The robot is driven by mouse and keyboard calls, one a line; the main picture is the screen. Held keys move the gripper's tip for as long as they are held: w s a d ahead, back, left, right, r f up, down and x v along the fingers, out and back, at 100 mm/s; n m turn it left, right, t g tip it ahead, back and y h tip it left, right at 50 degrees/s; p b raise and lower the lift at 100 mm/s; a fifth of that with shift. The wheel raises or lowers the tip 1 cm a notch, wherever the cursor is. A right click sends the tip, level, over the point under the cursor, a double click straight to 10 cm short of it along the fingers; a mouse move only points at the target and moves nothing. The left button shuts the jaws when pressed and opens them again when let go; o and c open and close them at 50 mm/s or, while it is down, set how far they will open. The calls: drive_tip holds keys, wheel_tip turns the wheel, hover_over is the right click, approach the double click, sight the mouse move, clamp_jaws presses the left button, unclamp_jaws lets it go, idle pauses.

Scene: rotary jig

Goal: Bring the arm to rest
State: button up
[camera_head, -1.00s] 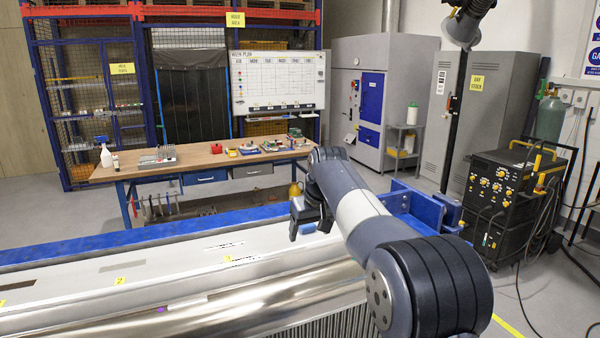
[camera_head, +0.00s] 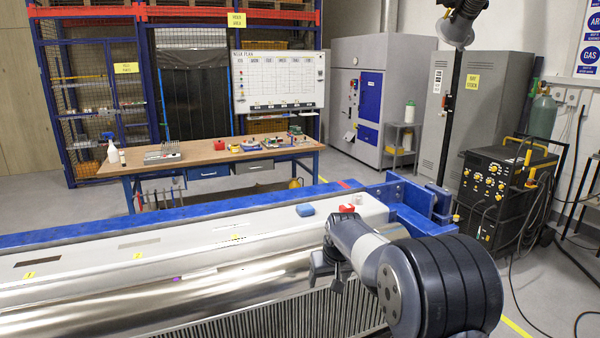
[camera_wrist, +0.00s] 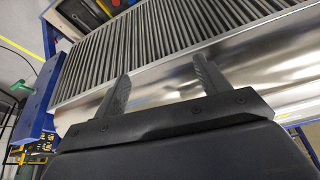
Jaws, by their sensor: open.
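My gripper (camera_wrist: 162,85) shows in the wrist view with its two dark fingers spread apart and nothing between them. Beyond the fingers are a shiny metal surface and a ribbed dark panel. In the head view my arm reaches in from the lower right and is folded low in front of the long machine. My gripper (camera_head: 325,275) hangs there at the machine's front side, partly hidden behind my wrist.
A blue bracket (camera_head: 420,205) stands there. A workbench (camera_head: 215,158) stands behind; a welding unit (camera_head: 500,190) is at right.

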drive_tip(key=s+d+f+m, duration=0.1)
drive_tip(key=s+d+f, duration=0.2)
drive_tip(key=f, duration=0.6)
drive_tip(key=shift+s+d+f, duration=0.25)
drive_tip(key=shift+s+d, duration=0.1)
drive_tip(key=shift+s, duration=0.6)
